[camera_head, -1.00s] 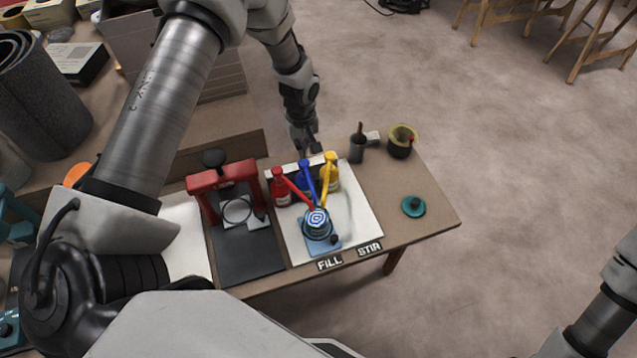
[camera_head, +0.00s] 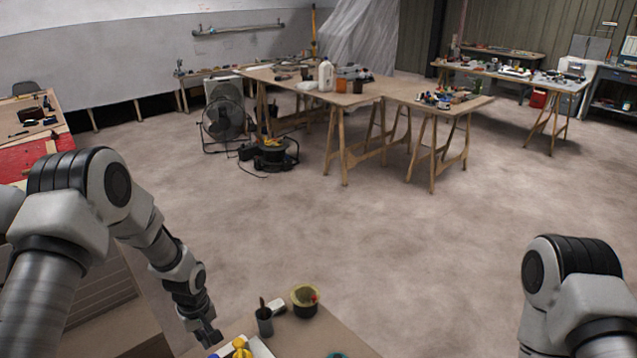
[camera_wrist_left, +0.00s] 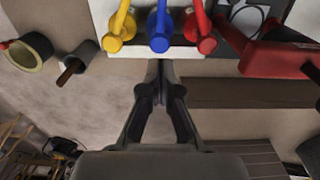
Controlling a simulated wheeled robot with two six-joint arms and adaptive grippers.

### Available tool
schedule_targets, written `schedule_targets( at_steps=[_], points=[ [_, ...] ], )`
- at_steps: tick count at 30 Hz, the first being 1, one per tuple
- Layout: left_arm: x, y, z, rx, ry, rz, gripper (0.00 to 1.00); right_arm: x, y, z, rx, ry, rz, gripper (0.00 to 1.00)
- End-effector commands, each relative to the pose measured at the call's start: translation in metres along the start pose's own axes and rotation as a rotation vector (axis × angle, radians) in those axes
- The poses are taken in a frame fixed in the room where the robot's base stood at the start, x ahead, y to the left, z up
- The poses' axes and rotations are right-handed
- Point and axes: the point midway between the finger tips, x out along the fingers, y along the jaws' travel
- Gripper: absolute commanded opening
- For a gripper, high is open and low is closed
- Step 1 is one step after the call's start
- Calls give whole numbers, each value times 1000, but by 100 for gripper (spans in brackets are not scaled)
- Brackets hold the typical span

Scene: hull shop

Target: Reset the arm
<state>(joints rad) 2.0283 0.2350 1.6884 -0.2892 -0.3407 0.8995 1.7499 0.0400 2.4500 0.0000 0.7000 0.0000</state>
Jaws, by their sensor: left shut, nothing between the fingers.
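My left arm comes in from the left in the head view and hangs down to my left gripper (camera_head: 208,336) at the back edge of the near workbench (camera_head: 345,338). In the left wrist view the left gripper (camera_wrist_left: 160,78) is shut and empty, its fingertips together.
A dark cup with a stick (camera_head: 264,322) and a yellow-rimmed pot (camera_head: 304,300) stand on the near workbench. Open floor lies beyond, with a fan (camera_head: 224,120) and trestle tables (camera_head: 385,95) farther back.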

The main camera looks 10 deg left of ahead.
Motion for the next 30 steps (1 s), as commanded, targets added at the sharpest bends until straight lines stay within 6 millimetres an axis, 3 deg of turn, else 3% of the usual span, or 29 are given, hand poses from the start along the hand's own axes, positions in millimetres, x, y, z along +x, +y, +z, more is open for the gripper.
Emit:
schedule_targets(
  at_steps=[2, 5, 9, 12, 16, 18, 21, 30],
  points=[
    [20, -8, 27, 67, -21, 3, 0, 0, 0, 0, 0, 0, 0, 40],
    [53, -30, 83, 221, -46, 24, 0, 0, 0, 0, 0, 0, 0, 40],
    [81, -77, 164, 456, -51, 38, 0, 0, 0, 0, 0, 0, 0, 40],
    [83, -115, 209, 614, -39, 25, 0, 0, 0, 0, 0, 0, 0, 40],
    [70, -161, 252, 811, -16, -13, 0, 0, 0, 0, 0, 0, 0, 40],
    [103, -154, 245, 803, -2, -3, 0, 31, 0, -1, 0, 2, 0, 40],
    [113, -154, 245, 801, -2, -2, 0, 42, 0, 1, 0, -2, 0, 40],
    [110, -153, 244, 799, -3, -2, 0, 38, 0, 0, 0, 1, 0, 40]
  ],
)
